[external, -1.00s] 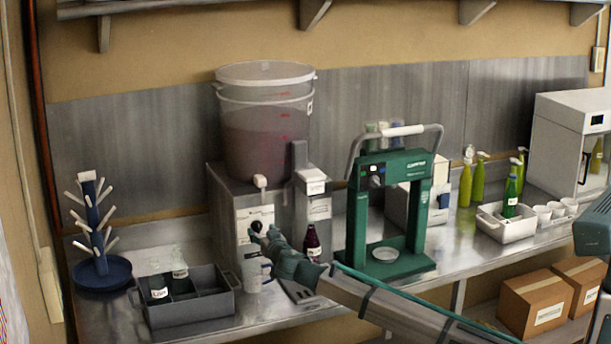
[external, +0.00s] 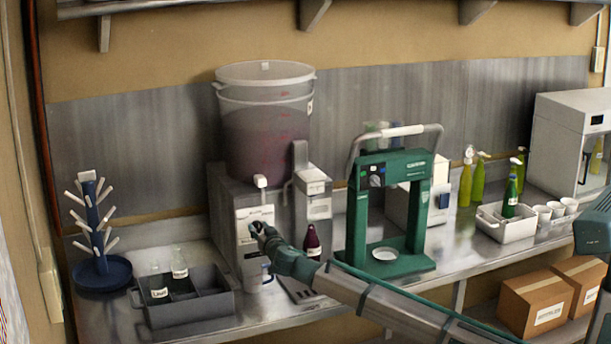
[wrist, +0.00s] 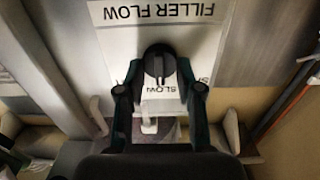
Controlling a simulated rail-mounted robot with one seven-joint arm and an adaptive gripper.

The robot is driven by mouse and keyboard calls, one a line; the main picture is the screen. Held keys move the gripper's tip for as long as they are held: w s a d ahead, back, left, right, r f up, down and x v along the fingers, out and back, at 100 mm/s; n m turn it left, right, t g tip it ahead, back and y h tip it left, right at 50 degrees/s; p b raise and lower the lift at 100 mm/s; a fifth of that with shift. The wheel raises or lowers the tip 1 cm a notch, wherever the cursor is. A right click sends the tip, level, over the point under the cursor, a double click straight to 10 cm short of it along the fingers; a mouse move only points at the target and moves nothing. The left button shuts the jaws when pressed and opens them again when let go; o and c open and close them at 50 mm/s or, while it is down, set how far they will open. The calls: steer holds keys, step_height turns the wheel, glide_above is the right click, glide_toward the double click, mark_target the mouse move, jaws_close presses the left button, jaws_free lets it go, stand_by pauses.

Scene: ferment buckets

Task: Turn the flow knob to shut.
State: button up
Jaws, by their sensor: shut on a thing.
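The black round flow knob (wrist: 160,62) sits on the white "FILLER FLOW" panel (wrist: 115,40), which appears upside down in the wrist view. A pale mark on the knob points toward the bottom of that view, at a small label that seems to read "SLOW". My gripper (wrist: 160,78) is shut on the knob, one finger on each side. In the external view my gripper (external: 258,232) reaches the front of the filler box (external: 225,215) from the right and mostly hides the knob there.
A big translucent bucket (external: 265,115) stands on the filler box. A dark bottle (external: 312,242) and a green capper (external: 357,220) stand to the right. A grey crate (external: 190,310) with bottles and a blue bottle tree (external: 100,240) are on the left.

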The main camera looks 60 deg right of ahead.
steer(key=shift+f, duration=0.1)
steer(key=n+b, duration=0.2)
steer(key=n, duration=0.1)
steer(key=shift+n+b, duration=0.3)
steer(key=shift+b, duration=0.05)
steer(key=n+b, duration=0.1)
steer(key=n, duration=0.4)
steer(key=shift+a, duration=0.1)
steer(key=shift+n, duration=0.3)
steer(key=o, duration=1.1)
steer(key=shift+w, duration=0.1)
steer(key=shift+o, duration=0.2)
steer(key=v, duration=1.2)
